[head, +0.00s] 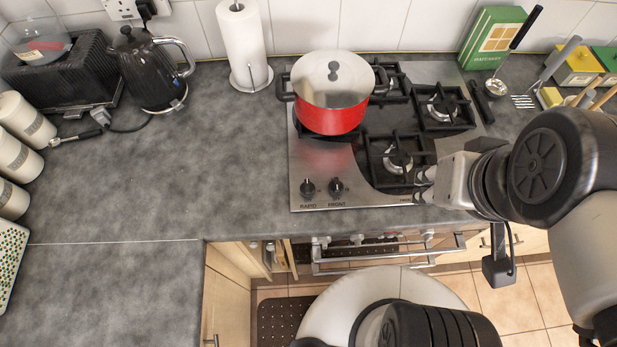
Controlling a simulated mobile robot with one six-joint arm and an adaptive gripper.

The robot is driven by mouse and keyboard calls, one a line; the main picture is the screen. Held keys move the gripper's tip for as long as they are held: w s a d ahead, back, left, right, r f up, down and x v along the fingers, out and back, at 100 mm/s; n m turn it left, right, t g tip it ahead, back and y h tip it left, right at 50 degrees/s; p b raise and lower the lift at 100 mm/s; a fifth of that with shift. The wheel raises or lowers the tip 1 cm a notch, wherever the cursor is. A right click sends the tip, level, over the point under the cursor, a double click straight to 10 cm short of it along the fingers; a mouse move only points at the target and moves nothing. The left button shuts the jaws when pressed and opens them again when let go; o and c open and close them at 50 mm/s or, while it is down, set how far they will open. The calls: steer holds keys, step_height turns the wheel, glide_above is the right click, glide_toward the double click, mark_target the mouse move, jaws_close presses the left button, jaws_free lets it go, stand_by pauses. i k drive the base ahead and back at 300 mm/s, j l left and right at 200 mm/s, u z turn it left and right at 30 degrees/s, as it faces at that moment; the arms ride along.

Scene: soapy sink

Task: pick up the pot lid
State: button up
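The pot lid (318,80) is a shiny metal disc with a dark knob (334,70) on top. It sits on a red pot (330,119) with black side handles, on the back left of the hob. My gripper (424,185) is over the hob's front right area, to the right of the pot and nearer the front edge. Its two light fingertips look apart, with nothing between them. It is clear of the lid and pot.
The steel hob (320,160) has black pan supports (397,158). A paper towel roll (241,45) stands left of the pot. A black kettle (150,72) and toaster (60,80) are farther left. A green box (492,38) and ladle (497,85) are at right. The left worktop is mostly clear.

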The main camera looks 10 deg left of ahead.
mark_target(312, 91)
steer(key=j+z, duration=0.8)
